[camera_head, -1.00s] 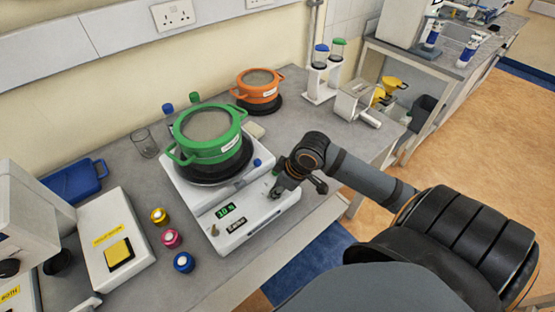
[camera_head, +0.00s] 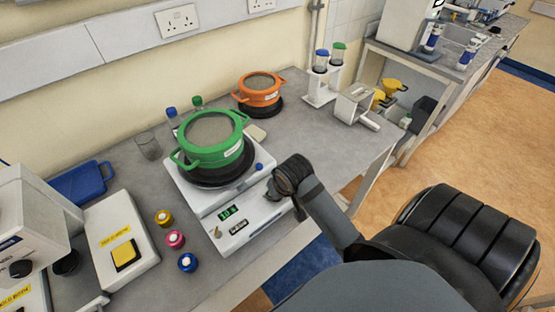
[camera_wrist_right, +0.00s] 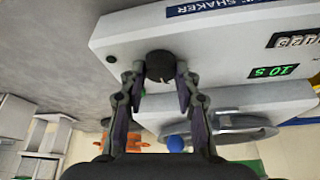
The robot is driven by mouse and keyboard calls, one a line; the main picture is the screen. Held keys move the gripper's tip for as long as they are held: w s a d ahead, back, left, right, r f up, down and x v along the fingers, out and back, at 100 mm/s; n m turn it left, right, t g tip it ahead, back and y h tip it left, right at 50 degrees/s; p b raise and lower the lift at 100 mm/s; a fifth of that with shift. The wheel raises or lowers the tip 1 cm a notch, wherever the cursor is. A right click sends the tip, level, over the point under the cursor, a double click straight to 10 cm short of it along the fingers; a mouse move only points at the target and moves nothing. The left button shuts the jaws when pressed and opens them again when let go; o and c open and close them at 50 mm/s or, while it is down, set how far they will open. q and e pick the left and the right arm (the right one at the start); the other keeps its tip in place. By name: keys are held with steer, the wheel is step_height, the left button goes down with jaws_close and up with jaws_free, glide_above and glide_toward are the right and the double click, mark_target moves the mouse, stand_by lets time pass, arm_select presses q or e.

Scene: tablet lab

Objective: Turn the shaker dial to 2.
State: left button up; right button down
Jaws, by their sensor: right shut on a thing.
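The shaker (camera_head: 258,222) is a white box on the bench with a green pot (camera_head: 212,140) on its platform. In the head view the right gripper (camera_head: 274,194) is at the right end of the panel, mostly hidden by my wrist. The dial's number marks cannot be read. My left gripper is not in view.
Yellow, pink and blue capped vials (camera_head: 175,239) stand left of the shaker. A white device with a yellow pad (camera_head: 122,241) is further left. An orange pot (camera_head: 260,92) stands behind.

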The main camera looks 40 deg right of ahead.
stand_by(0.3)
steer(key=c, duration=1)
jaws_free()
steer(key=shift+o, duration=0.2)
steer(key=v, duration=0.7)
steer(key=shift+r, duration=0.2)
steer(key=shift+s, duration=0.15)
